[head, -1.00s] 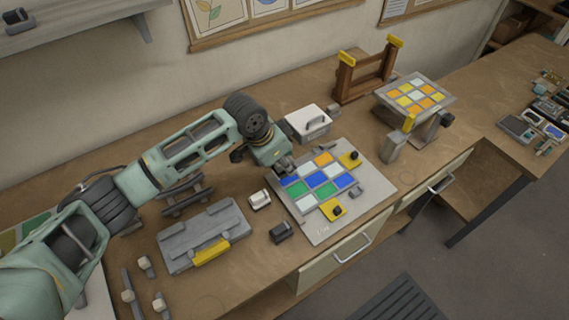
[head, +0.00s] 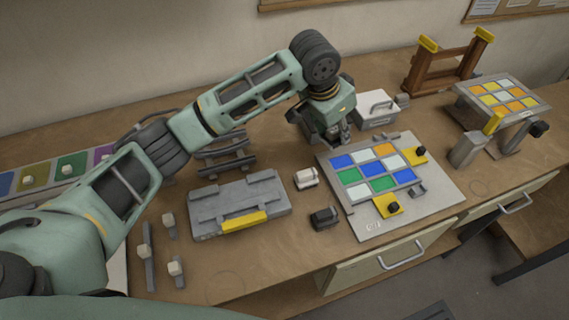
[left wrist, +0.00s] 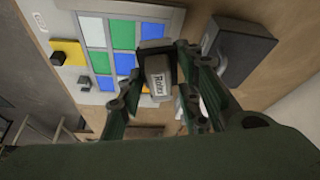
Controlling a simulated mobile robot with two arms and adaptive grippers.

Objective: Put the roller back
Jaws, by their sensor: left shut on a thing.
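My left gripper (head: 340,138) is at the back edge of the glass panel (head: 450,195), beside a white lidded box. In the left wrist view, the gripper (left wrist: 155,85) is shut on the roller (left wrist: 158,75), a pale block with dark lettering and a dark part behind it. In the head view the roller is mostly hidden by the gripper, and I cannot tell whether it touches anything. The panel carries a grid of blue, green, white and orange cells. My right gripper is not in view.
The white box (head: 374,117) stands right of the gripper. A dark rack (head: 225,158) and a grey tray (head: 205,222) with a yellow strip lie to the left. Small blocks (head: 306,178) stand between tray and panel. A wooden frame (head: 410,83) and tilted colour sample (head: 508,112) are at right.

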